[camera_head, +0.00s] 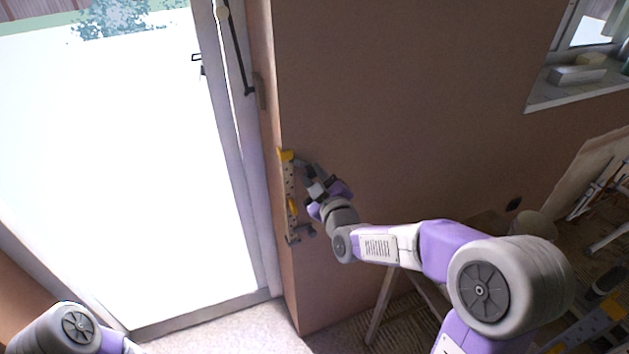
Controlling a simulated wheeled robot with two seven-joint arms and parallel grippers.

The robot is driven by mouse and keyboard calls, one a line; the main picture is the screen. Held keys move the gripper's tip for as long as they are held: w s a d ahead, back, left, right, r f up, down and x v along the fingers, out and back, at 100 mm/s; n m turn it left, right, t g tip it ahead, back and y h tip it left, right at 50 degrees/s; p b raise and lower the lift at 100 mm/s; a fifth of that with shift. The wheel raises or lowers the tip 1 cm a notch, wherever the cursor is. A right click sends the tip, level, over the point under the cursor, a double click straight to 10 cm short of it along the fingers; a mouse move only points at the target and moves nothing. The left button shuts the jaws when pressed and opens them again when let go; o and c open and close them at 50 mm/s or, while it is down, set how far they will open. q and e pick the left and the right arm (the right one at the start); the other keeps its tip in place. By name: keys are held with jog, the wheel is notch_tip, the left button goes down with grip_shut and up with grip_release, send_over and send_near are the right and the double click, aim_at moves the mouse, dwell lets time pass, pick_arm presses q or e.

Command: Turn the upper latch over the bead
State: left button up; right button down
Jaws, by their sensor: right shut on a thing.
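A narrow metal fixture (290,185) with holes and yellow parts runs upright along the wall corner beside the door. Its upper latch (287,155) is a yellow piece at the top end. A second yellow part (293,206) sits lower down, and a dark foot-like piece (300,234) is at the bottom. My right gripper (303,166) reaches in from the right and is shut at the upper latch. Its fingers hide part of the contact. The bead at the corner is too small to make out clearly. My left gripper is out of the picture; only its arm shows at bottom left.
A bright glazed door (120,180) with a handle fills the left. Bare brown plaster wall (400,110) lies right of the corner. A window sill (580,90) with objects is at upper right. A trestle-like leg (381,305) and a bucket (536,229) stand below.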

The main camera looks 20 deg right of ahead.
jog(key=n, duration=0.3)
jog(key=shift+n+b, duration=0.3)
jog(key=shift+n, duration=1.8)
jog(key=c, duration=0.9)
grip_release()
jog(key=shift+o, duration=0.2)
jog(key=s, duration=0.7)
jog(key=shift+s+d+p, duration=0.15)
jog(key=shift+s+p, duration=0.15)
jog(key=shift+p, duration=0.05)
